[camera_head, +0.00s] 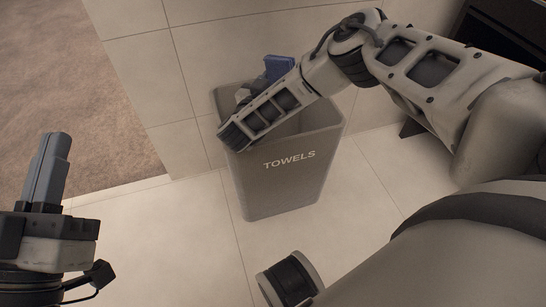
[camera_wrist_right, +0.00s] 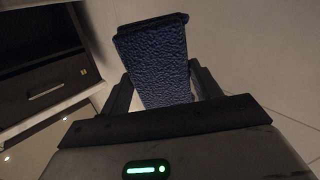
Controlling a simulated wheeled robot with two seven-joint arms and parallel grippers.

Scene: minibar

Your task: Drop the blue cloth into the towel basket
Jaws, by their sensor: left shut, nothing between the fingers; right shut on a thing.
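The blue cloth (camera_head: 278,68) shows behind my right arm, at the back rim of the towel basket. In the right wrist view the cloth (camera_wrist_right: 154,62) is folded and textured, held between the fingers of my right gripper (camera_wrist_right: 160,88). In the head view my right gripper is mostly hidden behind my forearm. The grey towel basket (camera_head: 290,185), marked "TOWELS", stands upright on the floor, with my right forearm across its opening. Its inside is mostly hidden. My left gripper (camera_head: 50,155) is shut and empty at the left, away from the basket.
A tiled wall (camera_head: 240,50) stands close behind the basket. Brown carpet (camera_head: 60,90) lies at the left. A dark cabinet (camera_head: 505,30) is at the upper right; a dark drawer unit (camera_wrist_right: 45,80) shows in the right wrist view. Floor tiles (camera_head: 190,240) before the basket are clear.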

